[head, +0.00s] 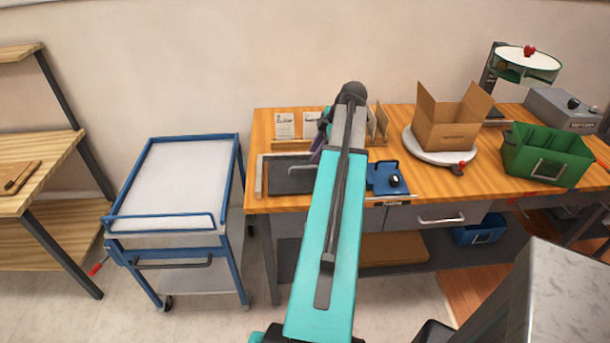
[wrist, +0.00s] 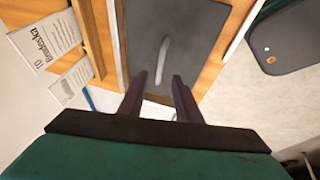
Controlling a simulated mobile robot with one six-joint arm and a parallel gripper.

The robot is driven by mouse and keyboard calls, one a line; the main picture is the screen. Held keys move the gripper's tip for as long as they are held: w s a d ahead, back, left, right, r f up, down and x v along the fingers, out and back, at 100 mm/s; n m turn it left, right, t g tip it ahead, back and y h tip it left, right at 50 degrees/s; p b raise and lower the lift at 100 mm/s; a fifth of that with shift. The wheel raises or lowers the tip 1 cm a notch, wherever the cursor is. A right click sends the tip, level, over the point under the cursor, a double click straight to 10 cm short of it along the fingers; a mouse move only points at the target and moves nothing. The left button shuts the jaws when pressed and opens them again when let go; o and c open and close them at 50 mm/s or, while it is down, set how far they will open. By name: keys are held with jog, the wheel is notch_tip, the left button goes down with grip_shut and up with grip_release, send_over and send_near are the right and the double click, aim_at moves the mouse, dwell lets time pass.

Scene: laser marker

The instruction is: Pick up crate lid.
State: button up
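The crate lid looks to be the dark grey flat panel (head: 290,180) with a light grey bar handle, at the left end of the wooden workbench. In the wrist view the panel (wrist: 200,22) fills the upper middle, and its handle (wrist: 162,58) stands just beyond my fingertips. The handle lines up with the gap but appears clear of both fingers. In the head view my arm partly hides the gripper and the panel's right end.
Pale strips edge the panel. Printed cards (head: 285,126) stand in a wooden holder behind it. A blue device (head: 385,178) sits to its right. Farther right are an open cardboard box (head: 447,128) on a round plate and a green crate (head: 545,143). A blue cart (head: 180,180) stands left.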

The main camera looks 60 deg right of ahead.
aim_at(307, 167)
jog(key=shift+x, duration=0.95)
jog(key=shift+f, duration=0.1)
jog(key=shift+p+x, duration=1.05)
jog(key=shift+x, duration=0.1)
jog(key=shift+p+x, duration=0.45)
jog(key=shift+x, duration=0.95)
grip_shut()
